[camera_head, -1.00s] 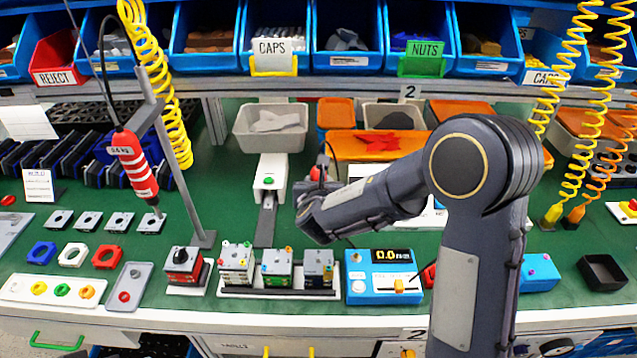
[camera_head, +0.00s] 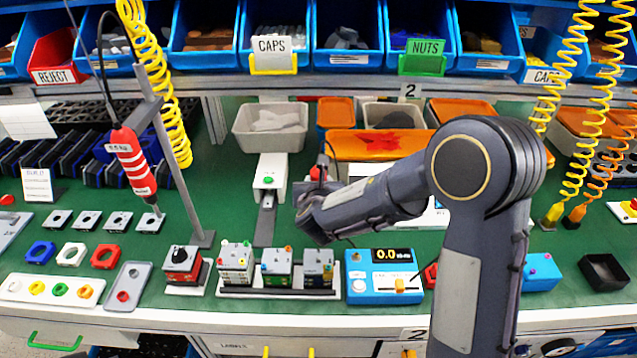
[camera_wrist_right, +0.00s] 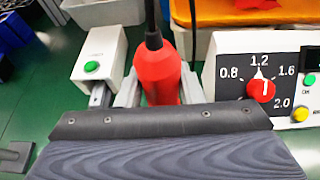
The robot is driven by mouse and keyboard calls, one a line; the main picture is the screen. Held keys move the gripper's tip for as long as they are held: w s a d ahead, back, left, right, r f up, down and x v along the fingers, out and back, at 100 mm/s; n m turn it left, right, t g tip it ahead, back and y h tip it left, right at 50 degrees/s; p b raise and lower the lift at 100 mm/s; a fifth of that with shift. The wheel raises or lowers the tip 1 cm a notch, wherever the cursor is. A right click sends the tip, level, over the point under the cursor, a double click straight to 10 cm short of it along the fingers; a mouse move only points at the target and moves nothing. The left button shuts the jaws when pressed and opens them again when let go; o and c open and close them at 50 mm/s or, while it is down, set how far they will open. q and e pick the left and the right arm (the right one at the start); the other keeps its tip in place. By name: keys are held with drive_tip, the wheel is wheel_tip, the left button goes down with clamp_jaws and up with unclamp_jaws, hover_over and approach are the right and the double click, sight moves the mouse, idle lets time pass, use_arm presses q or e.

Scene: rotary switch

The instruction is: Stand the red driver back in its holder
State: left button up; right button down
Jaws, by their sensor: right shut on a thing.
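A red driver (camera_head: 317,173) shows its top just behind my right wrist in the head view, with a dark cable rising from it. In the right wrist view the red driver (camera_wrist_right: 157,78) stands roughly upright, with light grey fingers of my right gripper (camera_wrist_right: 160,92) on both sides of it. My right gripper is shut on the driver. The driver's lower end is hidden behind the gripper's dark plate. I cannot make out the holder; it may be hidden by my right arm. My left gripper is not in view.
A white unit with a green button (camera_head: 268,178) stands left of my right gripper. A dial box (camera_wrist_right: 265,85) is right of the driver in the wrist view. A blue meter (camera_head: 383,277) is in front. Another red driver (camera_head: 132,160) hangs at the left by a post.

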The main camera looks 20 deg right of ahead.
drive_tip(key=c, duration=0.9)
unclamp_jaws()
drive_tip(key=shift+f, duration=0.1)
drive_tip(key=shift+s, duration=0.1)
drive_tip(key=v, duration=0.7)
drive_tip(key=shift+s+a+r, duration=0.2)
drive_tip(key=shift+s+r, duration=0.05)
drive_tip(key=shift+s, duration=0.05)
